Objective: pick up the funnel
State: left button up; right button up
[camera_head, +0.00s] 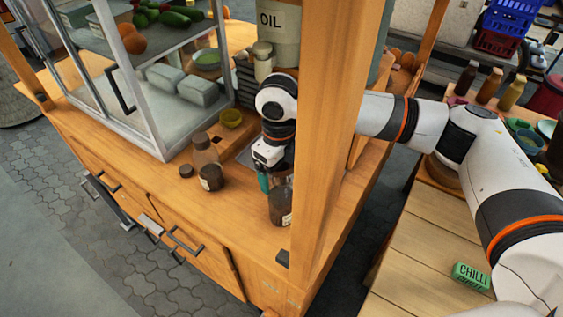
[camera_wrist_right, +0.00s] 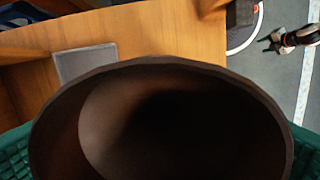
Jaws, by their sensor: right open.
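A wide dark brown round mouth fills the lower part of the right wrist view; it looks like the funnel (camera_wrist_right: 160,120), seen from above into its hollow. My right gripper (camera_head: 265,182) reaches down beside a dark brown labelled bottle (camera_head: 280,208) near the counter's front edge in the head view. Its green finger pads show at the left and right of the brown mouth in the wrist view, apart. The arm and gripper hide much of the funnel in the head view. A small arm end at the top right of the wrist view looks like my left gripper (camera_wrist_right: 280,42); its jaws are too small to judge.
A glass case (camera_head: 140,90) and an oil container (camera_head: 278,30) stand behind. Bare counter lies in front.

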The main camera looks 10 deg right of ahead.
jog(key=c, duration=1)
notch_tip(320, 180, up, 10)
jog(key=shift+b, duration=0.65)
jog(key=shift+c, duration=0.3)
jog(key=shift+r+p, duration=0.4)
jog(key=shift+r, duration=0.15)
notch_tip(320, 180, up, 4)
jog(key=p, duration=0.5)
